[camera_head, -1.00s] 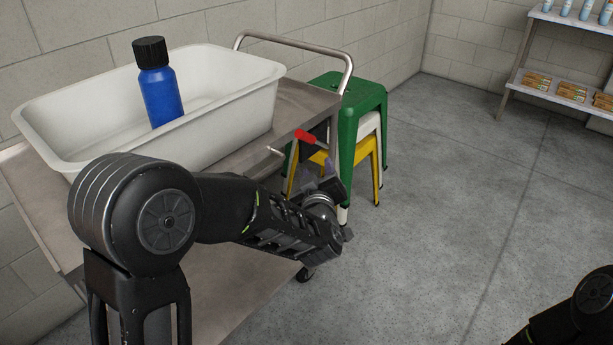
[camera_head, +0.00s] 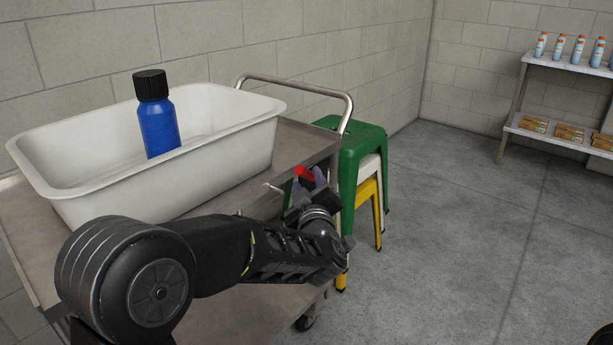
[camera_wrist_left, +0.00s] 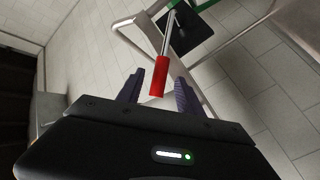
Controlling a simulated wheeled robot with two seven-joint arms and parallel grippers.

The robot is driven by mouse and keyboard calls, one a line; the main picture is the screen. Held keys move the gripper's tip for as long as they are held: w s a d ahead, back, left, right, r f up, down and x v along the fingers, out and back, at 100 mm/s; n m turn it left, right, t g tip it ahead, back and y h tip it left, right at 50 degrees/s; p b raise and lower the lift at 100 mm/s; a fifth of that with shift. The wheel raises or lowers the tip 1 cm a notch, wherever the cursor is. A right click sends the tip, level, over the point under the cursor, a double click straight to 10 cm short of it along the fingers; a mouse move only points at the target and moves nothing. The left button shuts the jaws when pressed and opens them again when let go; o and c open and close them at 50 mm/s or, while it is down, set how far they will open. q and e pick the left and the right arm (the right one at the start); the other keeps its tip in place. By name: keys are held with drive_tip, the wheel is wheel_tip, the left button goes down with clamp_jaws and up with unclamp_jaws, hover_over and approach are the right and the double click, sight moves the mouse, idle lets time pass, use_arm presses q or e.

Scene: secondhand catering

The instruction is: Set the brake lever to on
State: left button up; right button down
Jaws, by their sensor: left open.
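The brake lever has a red grip (camera_head: 306,173) on the right end of the steel cart (camera_head: 232,166). In the left wrist view its red grip (camera_wrist_left: 160,76) hangs from a bright metal rod fixed at a black plate (camera_wrist_left: 186,33). My left gripper (camera_head: 308,182) is open at the lever. In the left wrist view the grip's end lies between the two fingers of the left gripper (camera_wrist_left: 159,92), with gaps on both sides; I cannot tell whether either finger touches it. In the head view the fingers partly hide the lever. My right gripper is not in view.
A white tub (camera_head: 215,160) with a blue bottle (camera_head: 157,125) stands on the cart. The cart's tube handle (camera_head: 300,86) rises behind the lever. Stacked stools, green on top (camera_head: 350,140), stand close to the right. Open floor lies right; a shelf (camera_head: 565,130) stands farther back.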

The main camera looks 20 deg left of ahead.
sight(307, 177)
use_arm(q)
drive_tip(key=x, duration=0.4)
clamp_jaws()
idle(0.4)
idle(1.0)
